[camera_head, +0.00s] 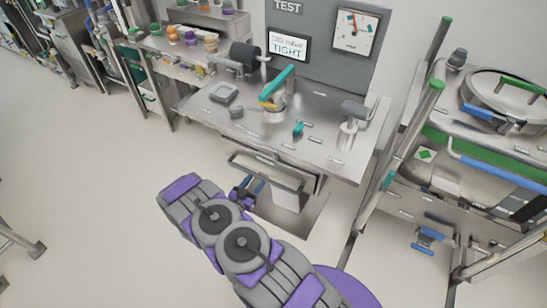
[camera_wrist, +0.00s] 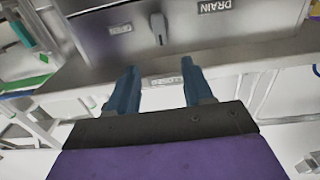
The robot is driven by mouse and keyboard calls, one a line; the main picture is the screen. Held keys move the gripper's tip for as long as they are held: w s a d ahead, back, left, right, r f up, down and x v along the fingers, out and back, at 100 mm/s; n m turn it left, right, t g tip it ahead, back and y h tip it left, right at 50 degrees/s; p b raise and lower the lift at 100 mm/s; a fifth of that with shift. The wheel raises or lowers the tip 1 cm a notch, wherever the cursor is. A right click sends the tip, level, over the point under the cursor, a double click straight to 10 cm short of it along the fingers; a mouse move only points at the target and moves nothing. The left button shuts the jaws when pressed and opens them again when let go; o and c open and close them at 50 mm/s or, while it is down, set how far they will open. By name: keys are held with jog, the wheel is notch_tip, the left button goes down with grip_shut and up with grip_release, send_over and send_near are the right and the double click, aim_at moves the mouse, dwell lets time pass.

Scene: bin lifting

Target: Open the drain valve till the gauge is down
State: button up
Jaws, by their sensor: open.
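The gauge (camera_head: 353,30) is a square white dial on the grey TEST panel; its needle is too small to read surely. In the wrist view, a DRAIN label (camera_wrist: 215,6) is on a grey metal face. A small grey handle (camera_wrist: 158,28) stands out from that face, left of the label; it looks like the drain valve handle. My gripper (camera_wrist: 157,88) is open and empty, its two blue fingers apart. The handle lies beyond the fingertips, roughly between them and not touched. In the head view, my gripper (camera_head: 250,187) is low at the bench's front.
The metal bench (camera_head: 335,160) carries a teal lever (camera_head: 278,84), a small teal handle (camera_head: 298,129) and a grey dish (camera_head: 223,92). A rail (camera_head: 262,170) runs along its front. A cart (camera_head: 480,170) stands at right.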

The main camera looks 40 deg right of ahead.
aim_at(275, 156)
jog(key=b+x, duration=0.3)
jog(key=x, duration=1.1)
jog(key=shift+d, duration=0.1)
jog(key=shift+w+d, duration=0.3)
jog(key=shift+d, duration=0.35)
grip_shut()
